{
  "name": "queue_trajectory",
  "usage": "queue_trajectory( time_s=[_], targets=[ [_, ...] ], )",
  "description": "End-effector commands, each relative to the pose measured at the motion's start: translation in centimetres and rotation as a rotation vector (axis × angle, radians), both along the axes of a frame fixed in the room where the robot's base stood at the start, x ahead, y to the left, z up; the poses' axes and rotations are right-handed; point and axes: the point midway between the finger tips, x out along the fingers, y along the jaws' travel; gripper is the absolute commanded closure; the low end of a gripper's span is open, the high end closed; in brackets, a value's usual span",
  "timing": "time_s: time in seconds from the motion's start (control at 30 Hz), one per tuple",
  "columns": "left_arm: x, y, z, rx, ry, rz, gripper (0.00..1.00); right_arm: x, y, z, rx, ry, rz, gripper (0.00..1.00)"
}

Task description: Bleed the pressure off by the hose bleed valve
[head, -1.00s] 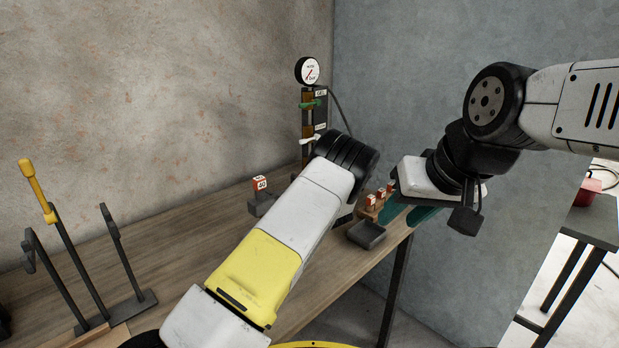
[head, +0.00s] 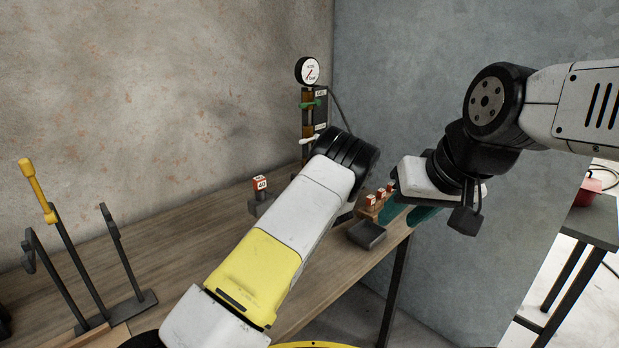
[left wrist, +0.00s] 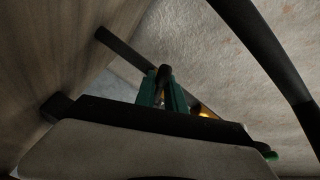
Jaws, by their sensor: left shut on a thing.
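A post (head: 308,120) at the back carries a round white gauge (head: 307,70) with a red needle, a green handle (head: 311,104) and, lower, a white lever (head: 309,140) pointing left. The labels are too small to read surely. My left arm covers the post's lower part and hides its gripper in the head view. In the left wrist view, my left gripper (left wrist: 162,95) has green fingers closed around a dark, rounded piece (left wrist: 164,74); I cannot tell which part this is. My right gripper (head: 405,212) hangs at the table's right end, its teal fingers partly visible, their gap unclear.
A red-and-white block marked 40 (head: 261,184) stands on the wooden table (head: 150,235). Smaller red-and-white blocks (head: 371,200) and a dark tray (head: 367,234) lie near its right edge. A dark rack (head: 85,270) with a yellow-handled tool (head: 38,190) stands left.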

Motion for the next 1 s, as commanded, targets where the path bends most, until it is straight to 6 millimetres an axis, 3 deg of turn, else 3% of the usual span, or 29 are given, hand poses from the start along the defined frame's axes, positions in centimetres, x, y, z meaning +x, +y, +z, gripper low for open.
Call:
queue_trajectory(
  time_s=[0.4,0.43,0.5,0.53,1.0],
  targets=[
    [-0.12,0.04,0.22,0.052,0.054,-0.001,1.00,0.00,0.00,0.00,0.000,0.000,0.000,0.64],
    [-0.13,0.04,0.22,0.052,0.054,-0.001,0.80,0.00,0.00,0.00,0.000,0.000,0.000,0.64],
    [-0.12,0.04,0.22,0.052,0.054,-0.001,0.66,0.00,0.00,0.00,0.000,0.000,0.000,0.64],
    [-0.12,0.05,0.23,0.052,0.054,-0.001,0.64,0.00,0.00,0.00,0.000,0.000,0.000,0.64],
    [-0.05,0.01,-0.01,0.019,0.021,0.000,0.64,0.00,0.00,0.00,0.000,0.000,0.000,0.64]
  ],
)
